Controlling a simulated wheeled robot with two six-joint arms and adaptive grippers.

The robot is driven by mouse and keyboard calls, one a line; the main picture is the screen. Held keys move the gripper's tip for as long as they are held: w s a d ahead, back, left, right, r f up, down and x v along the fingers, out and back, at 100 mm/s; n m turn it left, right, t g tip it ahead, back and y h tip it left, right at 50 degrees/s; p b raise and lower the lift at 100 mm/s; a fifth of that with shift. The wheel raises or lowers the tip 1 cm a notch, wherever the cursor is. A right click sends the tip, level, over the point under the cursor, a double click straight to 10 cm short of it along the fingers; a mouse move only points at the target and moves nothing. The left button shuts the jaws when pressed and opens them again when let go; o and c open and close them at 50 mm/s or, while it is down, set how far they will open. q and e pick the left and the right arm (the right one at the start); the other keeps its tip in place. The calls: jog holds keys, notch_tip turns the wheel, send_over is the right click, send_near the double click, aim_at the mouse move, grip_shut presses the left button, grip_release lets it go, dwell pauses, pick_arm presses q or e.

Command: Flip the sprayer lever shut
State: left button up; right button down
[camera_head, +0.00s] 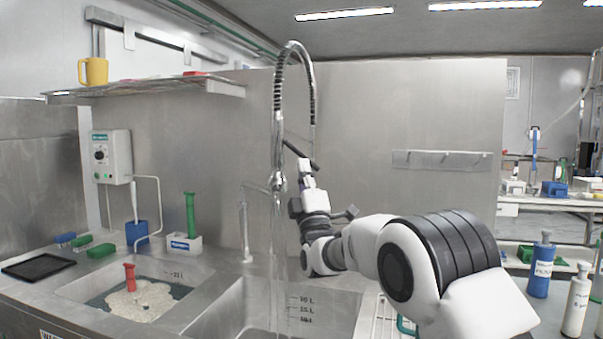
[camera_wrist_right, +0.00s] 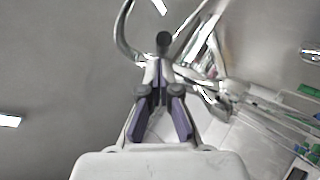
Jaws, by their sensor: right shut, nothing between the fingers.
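The sprayer (camera_head: 278,182) hangs from a coiled spring hose over the sink, and a stream of water runs down from it. Its dark lever (camera_head: 300,153) sticks out to the right, slanting downward to the right. My right gripper (camera_head: 306,166) is shut and empty, just below and close to the lever's outer end. In the right wrist view, the gripper's fingers (camera_wrist_right: 159,72) are together, and the lever's dark round end (camera_wrist_right: 163,39) shows just beyond the tips. Whether they touch I cannot tell. My left gripper is not in view.
The right sink basin (camera_head: 235,310) lies below the sprayer. The left basin holds pale granular matter (camera_head: 140,300) and a red-handled tool (camera_head: 130,277). A green-handled brush (camera_head: 190,212) stands at the back. Bottles (camera_head: 541,268) stand at the right. A hook rail (camera_head: 442,160) is on the back panel.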

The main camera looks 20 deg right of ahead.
jog(key=shift+s+d+r+n+g+y+p, duration=0.3)
jog(key=shift+r+n+g+y, duration=0.5)
jog(key=shift+n+y, duration=0.6)
jog(key=shift+s+d+r+n+g+y+p, duration=0.25)
jog(key=shift+d+r+n+g+y, duration=0.2)
jog(key=shift+r+n+g+y, duration=0.85)
jog(key=shift+s+d+r+n+g+y+p, duration=0.3)
jog(key=shift+n+y, duration=0.7)
jog(key=shift+n, duration=0.9)
jog(key=shift+w, duration=0.1)
